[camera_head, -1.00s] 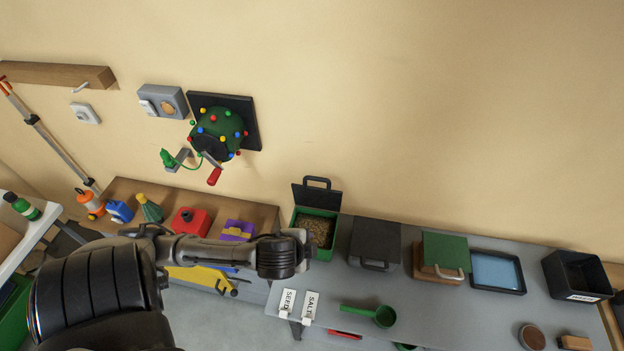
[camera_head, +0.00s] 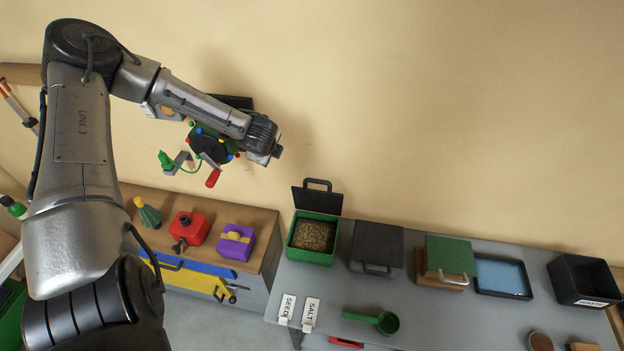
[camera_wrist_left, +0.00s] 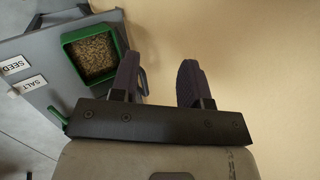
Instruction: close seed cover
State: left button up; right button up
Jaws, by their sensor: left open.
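The seed bin is a green box (camera_head: 312,258) filled with brown seed (camera_head: 313,236), standing at the left end of the grey bench. Its dark cover (camera_head: 317,198) with a loop handle stands upright, open, at the back of the box against the wall. My left gripper (camera_head: 277,155) is raised in front of the wall, above and to the left of the cover, touching nothing. In the left wrist view its two dark fingers (camera_wrist_left: 158,80) are apart and empty, with the green box (camera_wrist_left: 72,55) beyond them at upper left; the cover is mostly hidden there by a finger. My right gripper is not in view.
A closed dark-lidded bin (camera_head: 376,245) stands right of the seed box. Beyond it are a green-lidded box (camera_head: 450,256), a blue tray (camera_head: 502,276) and a black bin (camera_head: 580,280). SEED (camera_head: 287,306) and SALT (camera_head: 310,312) tags and a green scoop (camera_head: 385,322) lie in front.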

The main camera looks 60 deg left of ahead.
pick_arm(q)
jog(key=f+n+h, duration=0.1)
jog(key=f+h, duration=0.1)
jog(key=h, duration=0.1)
jog(key=t+h, duration=0.3)
send_near(314, 180)
jog(key=shift+b+x, duration=0.8)
jog(key=shift+x, duration=3.55)
jog(key=shift+c, duration=0.2)
grip_shut()
jog(key=shift+d, duration=0.1)
